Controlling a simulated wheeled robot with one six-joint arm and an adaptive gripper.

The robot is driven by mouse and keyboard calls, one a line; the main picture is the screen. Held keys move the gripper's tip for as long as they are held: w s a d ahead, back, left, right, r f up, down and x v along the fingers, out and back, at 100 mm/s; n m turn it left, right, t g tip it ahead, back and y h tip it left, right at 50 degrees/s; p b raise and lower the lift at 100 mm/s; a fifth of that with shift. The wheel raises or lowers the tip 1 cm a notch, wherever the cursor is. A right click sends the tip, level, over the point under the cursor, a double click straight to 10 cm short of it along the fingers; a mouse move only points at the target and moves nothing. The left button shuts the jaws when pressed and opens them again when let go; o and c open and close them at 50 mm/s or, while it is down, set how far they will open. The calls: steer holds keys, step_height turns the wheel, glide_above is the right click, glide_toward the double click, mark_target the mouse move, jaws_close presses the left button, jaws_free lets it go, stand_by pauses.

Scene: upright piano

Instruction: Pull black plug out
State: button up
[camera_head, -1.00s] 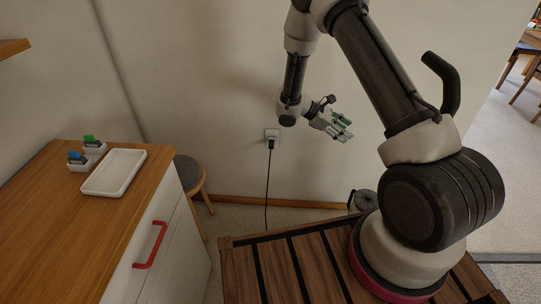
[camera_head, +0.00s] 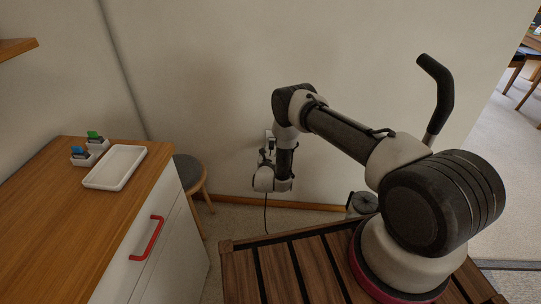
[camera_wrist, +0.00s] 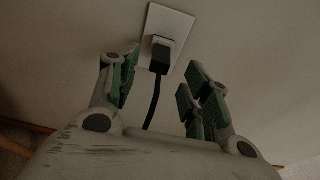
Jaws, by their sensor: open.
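The black plug (camera_wrist: 160,54) sits in the white wall outlet (camera_wrist: 168,24) in the wrist view, with its black cord (camera_wrist: 153,103) hanging down from it. My gripper (camera_wrist: 160,75) is open, with its green-padded fingers on either side of the cord, just short of the plug. The fingers do not appear to touch the plug. In the head view my gripper (camera_head: 267,154) is at the wall in front of the outlet (camera_head: 268,134). My wrist hides the plug there, and only the lower cord (camera_head: 265,215) shows.
A wooden-topped cabinet (camera_head: 110,225) with a red handle (camera_head: 147,238) stands at left, bearing a white tray (camera_head: 114,167) and small holders with blue and green items. A round stool (camera_head: 188,172) stands between the cabinet and the wall. The wall right of the outlet is clear.

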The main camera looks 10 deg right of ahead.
mark_target(271, 148)
steer(key=x, duration=0.6)
steer(key=shift+w+d, duration=0.1)
steer(key=shift+w, duration=0.15)
jaws_close()
